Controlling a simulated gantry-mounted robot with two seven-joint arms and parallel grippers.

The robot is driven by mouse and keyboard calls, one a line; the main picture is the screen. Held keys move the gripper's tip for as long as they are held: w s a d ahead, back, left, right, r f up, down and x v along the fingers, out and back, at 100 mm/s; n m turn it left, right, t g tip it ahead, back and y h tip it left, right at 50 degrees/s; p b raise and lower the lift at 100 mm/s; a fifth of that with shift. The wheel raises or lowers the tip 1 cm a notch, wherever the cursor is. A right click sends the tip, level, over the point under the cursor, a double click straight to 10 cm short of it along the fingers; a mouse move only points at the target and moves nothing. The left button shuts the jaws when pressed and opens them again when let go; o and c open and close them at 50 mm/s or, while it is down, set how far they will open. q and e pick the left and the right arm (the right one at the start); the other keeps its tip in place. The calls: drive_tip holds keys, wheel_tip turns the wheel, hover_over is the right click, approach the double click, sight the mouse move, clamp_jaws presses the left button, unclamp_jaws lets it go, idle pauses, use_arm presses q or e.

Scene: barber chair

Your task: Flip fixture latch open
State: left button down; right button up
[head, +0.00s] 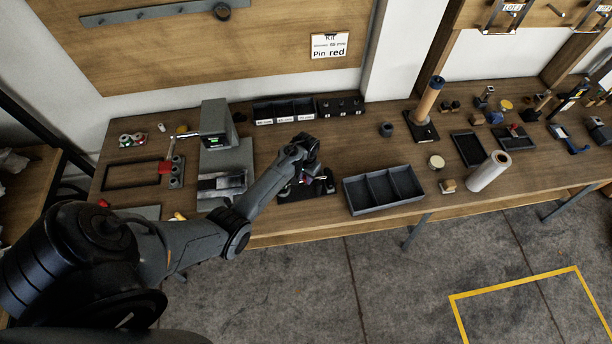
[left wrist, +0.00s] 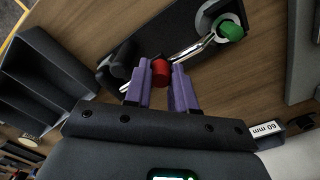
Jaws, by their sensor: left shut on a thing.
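The fixture (head: 326,186) is a dark base plate on the bench, partly hidden behind my left arm in the head view. In the left wrist view the fixture's black plate (left wrist: 187,32) carries a silver latch lever (left wrist: 196,48) with a red knob (left wrist: 160,71). A green piece (left wrist: 231,31) sits in a pale ring at the lever's far end. My left gripper (left wrist: 162,80) has purple fingers, shut on the red knob at their tips. In the head view the left gripper (head: 304,178) is over the fixture, its fingers mostly hidden. My right gripper is not in view.
A grey divided tray (head: 384,190) stands just right of the fixture. A grey machine (head: 222,145) is to the left. Labelled bins (head: 284,110) stand behind. A white roll (head: 488,171) lies farther right. Some bare bench lies between the fixture and the bins.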

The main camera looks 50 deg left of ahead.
use_arm(q)
drive_tip(key=shift+w+d+r+n+p, duration=0.2)
drive_tip(key=shift+n+p, duration=0.1)
drive_tip(key=shift+n, duration=0.1)
drive_tip(key=shift+w+f+n, duration=0.2)
drive_tip(key=shift+w+n, duration=0.35)
drive_tip(key=shift+n, duration=0.65)
drive_tip(key=c, duration=0.9)
unclamp_jaws()
drive_tip(key=shift+d, duration=0.1)
wheel_tip(320, 180, up, 11)
drive_tip(key=shift+f+p, duration=0.1)
drive_tip(key=shift+p, duration=0.35)
